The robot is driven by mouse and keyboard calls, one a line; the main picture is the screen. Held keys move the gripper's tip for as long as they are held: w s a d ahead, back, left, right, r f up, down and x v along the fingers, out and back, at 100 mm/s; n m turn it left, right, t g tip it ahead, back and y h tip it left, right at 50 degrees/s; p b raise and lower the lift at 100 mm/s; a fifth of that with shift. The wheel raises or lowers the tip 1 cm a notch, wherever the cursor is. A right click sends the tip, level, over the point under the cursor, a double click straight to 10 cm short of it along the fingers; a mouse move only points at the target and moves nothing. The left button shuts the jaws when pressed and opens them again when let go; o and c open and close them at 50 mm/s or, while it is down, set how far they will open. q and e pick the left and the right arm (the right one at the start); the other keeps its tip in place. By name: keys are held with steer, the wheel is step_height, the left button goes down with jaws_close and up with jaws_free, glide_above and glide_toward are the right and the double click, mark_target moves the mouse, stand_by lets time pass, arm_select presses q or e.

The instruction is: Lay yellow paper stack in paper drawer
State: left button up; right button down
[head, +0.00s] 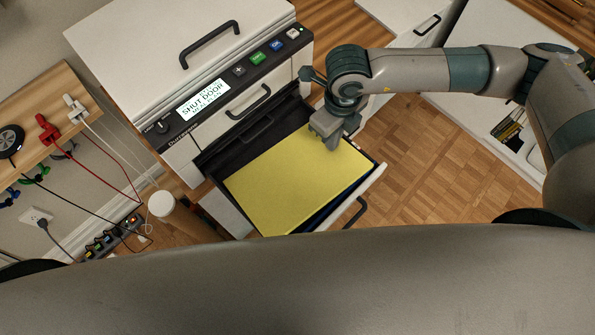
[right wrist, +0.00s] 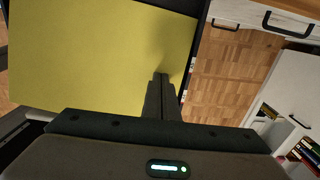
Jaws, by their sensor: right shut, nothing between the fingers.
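The yellow paper stack (head: 295,180) lies flat inside the open paper drawer (head: 377,178) of the white printer. My right gripper (head: 332,143) is over the drawer's right side, at the edge of the stack, with its fingers shut and nothing between them. In the right wrist view the stack (right wrist: 95,55) fills the upper left, and the shut fingertips (right wrist: 161,76) are over or against it near its edge; I cannot tell if they touch. My left gripper is not in view.
The printer (head: 175,60) has a panel display (head: 203,98) reading "SHUT DOOR". The pulled-out drawer's handle (head: 350,214) faces the open parquet floor (head: 430,160). A wooden shelf (head: 40,110) with cables is at left. A white cabinet (head: 410,20) stands at the upper right.

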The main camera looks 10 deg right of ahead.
steer(key=shift+w+a+f+b, duration=0.1)
steer(key=shift+w+f+b, duration=0.3)
steer(key=shift+w+b, duration=0.3)
stand_by(1.0)
steer(key=shift+w+a, duration=0.1)
steer(key=shift+w, duration=0.1)
stand_by(0.3)
steer(key=shift+w+a+b, duration=0.2)
steer(key=shift+w+b, duration=0.3)
steer(key=shift+w, duration=0.05)
steer(key=shift+w+a+b, duration=0.15)
steer(key=shift+w+b, duration=0.35)
stand_by(1.4)
steer(key=shift+r, duration=0.15)
steer(key=shift+w+a+r+p, duration=0.15)
steer(key=shift+r+p, duration=0.2)
steer(key=shift+r, duration=0.6)
steer(key=shift+s+a+r+p, duration=0.1)
steer(key=shift+a+r+p, duration=0.15)
steer(key=shift+r, duration=0.7)
steer(key=shift+w+a+r+p, duration=0.1)
steer(key=shift+r+p, duration=0.3)
steer(key=shift+r, duration=0.7)
